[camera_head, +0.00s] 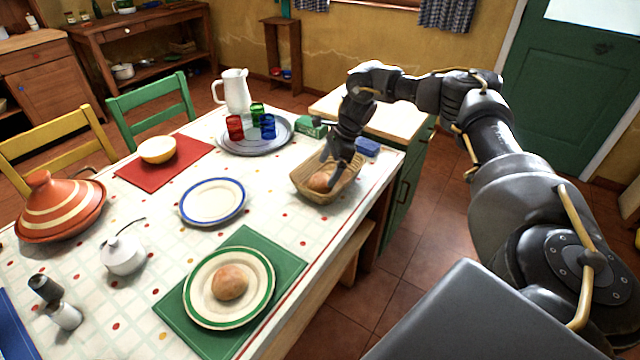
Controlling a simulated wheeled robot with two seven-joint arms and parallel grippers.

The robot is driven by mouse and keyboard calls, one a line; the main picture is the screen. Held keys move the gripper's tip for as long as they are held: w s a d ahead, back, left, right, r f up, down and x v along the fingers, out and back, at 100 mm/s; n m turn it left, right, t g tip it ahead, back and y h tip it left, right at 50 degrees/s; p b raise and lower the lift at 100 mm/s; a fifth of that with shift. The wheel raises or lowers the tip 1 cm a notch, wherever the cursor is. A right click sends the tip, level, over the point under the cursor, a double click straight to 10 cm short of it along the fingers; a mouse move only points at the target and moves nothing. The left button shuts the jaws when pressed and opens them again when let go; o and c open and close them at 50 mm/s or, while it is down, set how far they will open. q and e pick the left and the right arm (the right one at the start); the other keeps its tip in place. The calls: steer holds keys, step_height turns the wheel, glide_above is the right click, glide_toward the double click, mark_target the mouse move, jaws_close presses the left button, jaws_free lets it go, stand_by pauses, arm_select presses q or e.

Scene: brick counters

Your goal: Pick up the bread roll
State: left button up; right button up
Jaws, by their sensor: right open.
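One bread roll (321,182) lies in a wicker basket (330,195) near the right edge of the table. My right gripper (338,160) is open above the basket, its fingers pointing down close to the roll. I cannot tell if the fingers touch it; they partly hide the basket and the roll. A second bread roll (229,282) lies on a green-rimmed plate (262,298) on a green mat at the table's front. My left gripper is not in view.
A blue-rimmed plate (212,202), a yellow bowl (157,150) on a red mat, a tagine (60,207) and a white sugar pot (123,254) stand on the table.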

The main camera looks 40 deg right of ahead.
mark_target(325, 177)
steer(key=shift+a+f, duration=0.1)
steer(key=shift+f, duration=0.1)
steer(key=x, duration=0.4)
steer(key=shift+f+p, duration=0.4)
steer(key=c, duration=1)
